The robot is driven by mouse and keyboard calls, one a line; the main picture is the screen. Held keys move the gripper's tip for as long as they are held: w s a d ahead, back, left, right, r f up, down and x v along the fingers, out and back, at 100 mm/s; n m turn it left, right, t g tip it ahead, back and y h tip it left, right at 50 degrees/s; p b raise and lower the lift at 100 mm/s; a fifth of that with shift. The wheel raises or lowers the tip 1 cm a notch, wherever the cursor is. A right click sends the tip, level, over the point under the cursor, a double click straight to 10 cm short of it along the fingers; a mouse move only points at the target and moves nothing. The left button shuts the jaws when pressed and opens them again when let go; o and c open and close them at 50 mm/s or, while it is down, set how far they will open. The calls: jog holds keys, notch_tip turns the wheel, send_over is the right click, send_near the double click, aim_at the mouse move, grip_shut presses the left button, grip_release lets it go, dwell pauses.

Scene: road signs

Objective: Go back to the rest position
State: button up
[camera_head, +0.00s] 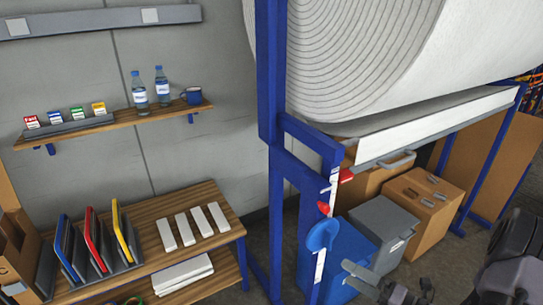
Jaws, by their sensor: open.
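My gripper (392,289) is at the bottom edge, right of centre, in the head view. Its grey jaws stand apart with nothing seen between them. It is in front of the blue bin (345,258) and the grey bin (382,228), and I cannot tell how far from them. Part of it is cut off by the frame's lower edge. My dark arm (510,262) shows at the lower right.
A blue post (272,90) with a blue disc (322,234) stands left of my gripper. Behind are cardboard boxes (425,205) under a large white roll (350,50). A wooden table (205,195) with coloured panels is left; a shelf (120,124) holds bottles.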

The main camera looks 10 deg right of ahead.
jog(key=s+a+r+n+g+b, duration=0.35)
jog(key=a+n+g, duration=0.25)
jog(key=a+n, duration=0.35)
jog(key=s+a+r+n+g+b, duration=0.2)
jog(key=s+a+n+g, duration=0.3)
jog(key=a+n, duration=0.5)
jog(key=s+r+n+t+h+b, duration=0.2)
jog(key=s+n+h+b, duration=0.3)
jog(key=n, duration=1.3)
jog(key=s+t+h, duration=0.1)
jog(key=s+h, duration=0.1)
jog(key=h, duration=0.1)
jog(key=shift+s+a+b, duration=0.35)
jog(key=shift+s+b, duration=0.05)
jog(key=shift+r, duration=0.1)
